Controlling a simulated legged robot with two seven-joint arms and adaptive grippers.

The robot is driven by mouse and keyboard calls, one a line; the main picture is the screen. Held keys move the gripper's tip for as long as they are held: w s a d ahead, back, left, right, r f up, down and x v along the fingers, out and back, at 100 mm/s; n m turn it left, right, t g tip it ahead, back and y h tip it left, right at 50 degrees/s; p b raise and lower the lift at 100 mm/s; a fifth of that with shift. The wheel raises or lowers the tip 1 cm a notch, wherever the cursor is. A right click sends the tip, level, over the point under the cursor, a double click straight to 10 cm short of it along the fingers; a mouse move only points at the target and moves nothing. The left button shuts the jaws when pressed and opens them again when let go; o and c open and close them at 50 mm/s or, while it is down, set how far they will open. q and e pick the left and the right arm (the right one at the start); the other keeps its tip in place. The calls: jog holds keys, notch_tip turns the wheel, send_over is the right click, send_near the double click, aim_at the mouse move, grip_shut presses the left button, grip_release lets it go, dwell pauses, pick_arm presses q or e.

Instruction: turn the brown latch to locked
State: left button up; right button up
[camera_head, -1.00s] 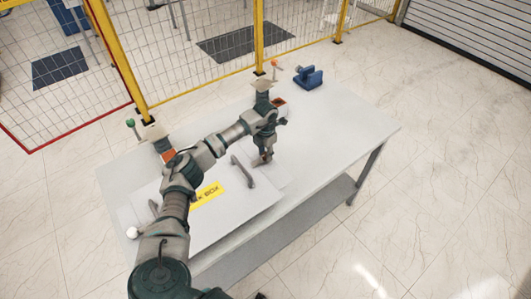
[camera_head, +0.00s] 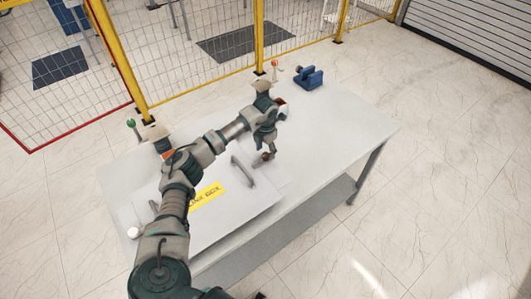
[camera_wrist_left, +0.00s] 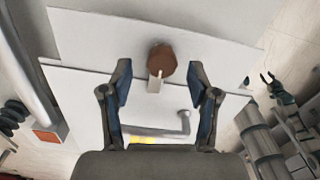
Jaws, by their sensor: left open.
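The brown latch (camera_wrist_left: 161,62) is a round knob with a pale bar pointing toward the bottom of the left wrist view. It sits on the pale panel at the edge of the box lid, and it also shows in the head view (camera_head: 267,156), just below my left gripper (camera_head: 268,145). In the left wrist view my left gripper (camera_wrist_left: 160,95) is open and empty. The latch lies beyond its fingertips, between their lines, apart from both fingers.
The grey lid handle (camera_head: 243,171) stands beside the latch, near the yellow label (camera_head: 207,196). A blue vise-like object (camera_head: 308,77) stands at the table's far corner. The right part of the white table (camera_head: 340,140) is clear. A yellow-post fence stands behind.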

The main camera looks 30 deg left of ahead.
aim_at(265, 154)
pick_arm(q)
notch_tip(265, 154, up, 10)
dwell(0.3)
dwell(0.4)
